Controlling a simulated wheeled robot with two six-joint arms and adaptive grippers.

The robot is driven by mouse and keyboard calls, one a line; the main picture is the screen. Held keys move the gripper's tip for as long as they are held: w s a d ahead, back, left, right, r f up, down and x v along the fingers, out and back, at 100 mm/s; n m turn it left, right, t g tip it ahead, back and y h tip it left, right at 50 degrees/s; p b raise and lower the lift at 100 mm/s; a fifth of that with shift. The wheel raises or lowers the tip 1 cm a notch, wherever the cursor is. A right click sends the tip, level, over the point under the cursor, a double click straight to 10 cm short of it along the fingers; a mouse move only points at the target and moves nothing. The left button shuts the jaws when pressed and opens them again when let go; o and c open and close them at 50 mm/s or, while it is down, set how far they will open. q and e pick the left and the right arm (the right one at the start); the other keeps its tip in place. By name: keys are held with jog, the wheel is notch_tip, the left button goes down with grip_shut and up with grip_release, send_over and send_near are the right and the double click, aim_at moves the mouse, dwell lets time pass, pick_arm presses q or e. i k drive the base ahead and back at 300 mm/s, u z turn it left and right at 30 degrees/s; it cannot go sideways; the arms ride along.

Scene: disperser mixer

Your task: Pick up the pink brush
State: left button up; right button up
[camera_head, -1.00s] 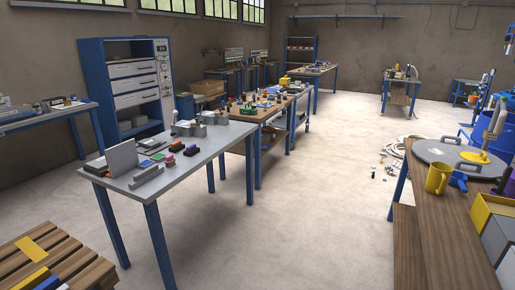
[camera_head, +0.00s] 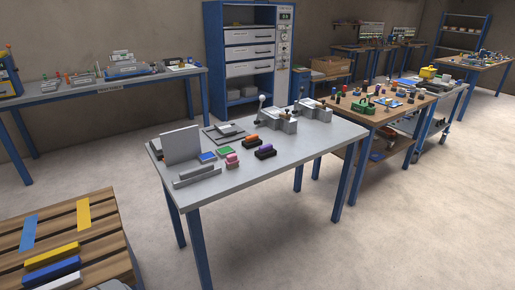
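The pink brush (camera_head: 232,160) is a small pink block-like thing lying on the grey table (camera_head: 228,183) with blue legs, near its front left part. A dark brush with a purple top (camera_head: 265,150) and one with an orange top (camera_head: 250,140) lie to its right. A green flat piece (camera_head: 225,151) lies just behind it and a blue one (camera_head: 207,156) to its left. Neither of my grippers shows in the head view.
An upright grey plate (camera_head: 181,144) and a grey bar stand left on the table; grey clamp-like devices (camera_head: 270,126) stand at its back. A wooden pallet (camera_head: 100,245) with coloured bars is at lower left. Open floor (camera_head: 400,235) lies to the right.

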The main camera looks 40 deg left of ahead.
aim_at(232, 162)
jog(key=i, duration=3.05)
jog(key=u, duration=2.35)
